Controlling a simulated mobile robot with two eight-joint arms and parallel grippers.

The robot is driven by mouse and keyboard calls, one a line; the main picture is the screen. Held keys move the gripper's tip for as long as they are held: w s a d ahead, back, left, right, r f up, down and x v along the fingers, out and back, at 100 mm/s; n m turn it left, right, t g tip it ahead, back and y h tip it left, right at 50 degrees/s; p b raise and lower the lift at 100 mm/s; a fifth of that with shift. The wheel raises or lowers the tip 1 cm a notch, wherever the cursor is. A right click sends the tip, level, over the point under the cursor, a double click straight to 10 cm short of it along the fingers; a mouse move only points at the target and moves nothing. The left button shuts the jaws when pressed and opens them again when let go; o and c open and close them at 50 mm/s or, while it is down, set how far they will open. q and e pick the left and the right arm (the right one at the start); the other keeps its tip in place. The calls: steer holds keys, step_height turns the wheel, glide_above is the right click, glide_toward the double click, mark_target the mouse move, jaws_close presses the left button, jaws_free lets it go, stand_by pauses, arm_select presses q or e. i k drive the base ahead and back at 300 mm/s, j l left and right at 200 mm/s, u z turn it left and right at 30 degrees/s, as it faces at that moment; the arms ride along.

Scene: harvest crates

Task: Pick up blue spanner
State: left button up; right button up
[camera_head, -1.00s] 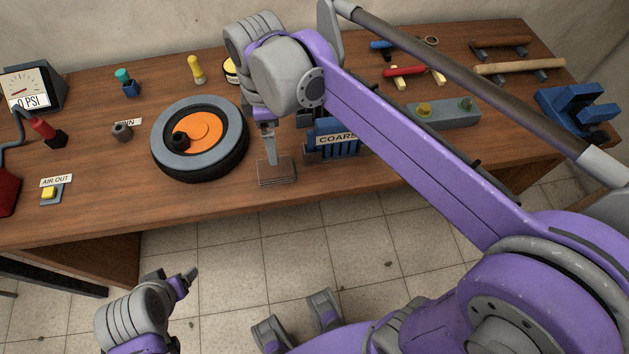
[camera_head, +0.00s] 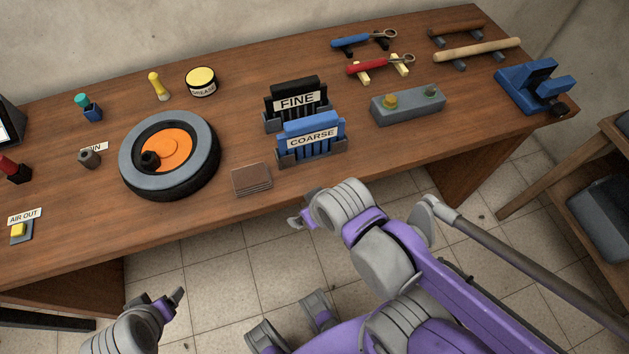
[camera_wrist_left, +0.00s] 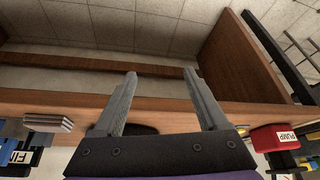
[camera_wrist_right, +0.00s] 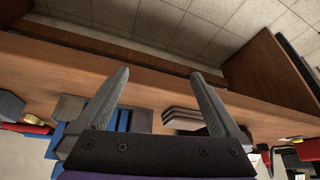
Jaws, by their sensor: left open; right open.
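The blue spanner (camera_head: 362,40) has a blue handle and a grey metal ring end, and lies across two black rests at the back right of the bench in the head view. A similar red-handled spanner (camera_head: 380,66) lies on yellow rests just in front of it. My right gripper (camera_head: 298,220) is open and empty at the bench's front edge, below the COARSE rack, well apart from the blue spanner. My left gripper (camera_head: 178,297) is open and empty in front of the bench at the lower left. The right wrist view shows open fingers (camera_wrist_right: 160,95) with nothing between them.
The COARSE rack (camera_head: 312,140), FINE rack (camera_head: 296,101) and a grey block with knobs (camera_head: 408,105) stand between my right gripper and the spanners. A tyre (camera_head: 170,153) lies to the left, a blue vise (camera_head: 535,88) at the right end. Wooden-handled tools (camera_head: 478,50) lie right of the spanners.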

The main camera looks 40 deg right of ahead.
mark_target(363, 37)
steer(key=j+z, duration=0.1)
steer(key=z, duration=0.3)
steer(key=k+z, duration=0.1)
steer(key=z, duration=0.25)
steer(key=k+j+z, duration=0.1)
steer(key=z, duration=0.7)
steer(key=k, duration=0.05)
